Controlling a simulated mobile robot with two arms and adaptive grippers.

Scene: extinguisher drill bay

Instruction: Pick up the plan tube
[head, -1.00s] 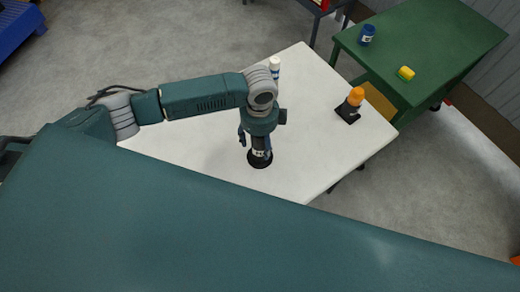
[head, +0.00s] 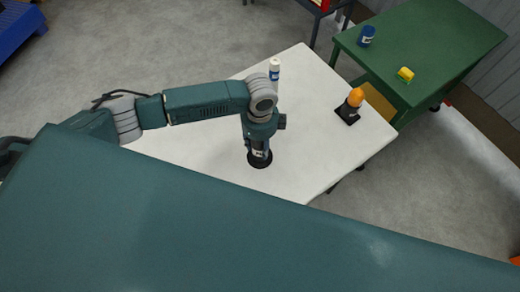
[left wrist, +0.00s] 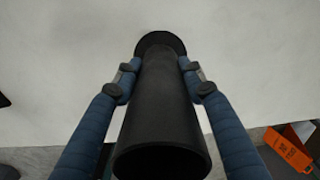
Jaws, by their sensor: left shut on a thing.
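The plan tube, a black cylinder (head: 260,163) with a pale label and a wider dark foot, stands upright on the white table. It fills the middle of the left wrist view (left wrist: 160,115), its near end rim close to the camera. My left gripper (head: 258,151) points down over it. Its two blue fingers are shut on the tube, one on each side, as the left wrist view shows. The gripper partly hides the tube in the head view. My right gripper is not in view.
On the white table (head: 205,150) stand a white bottle with a blue band (head: 274,68) and an orange-topped black item (head: 351,104). A green table (head: 430,45) at the back right holds a blue can (head: 366,35) and a yellow item (head: 405,74).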

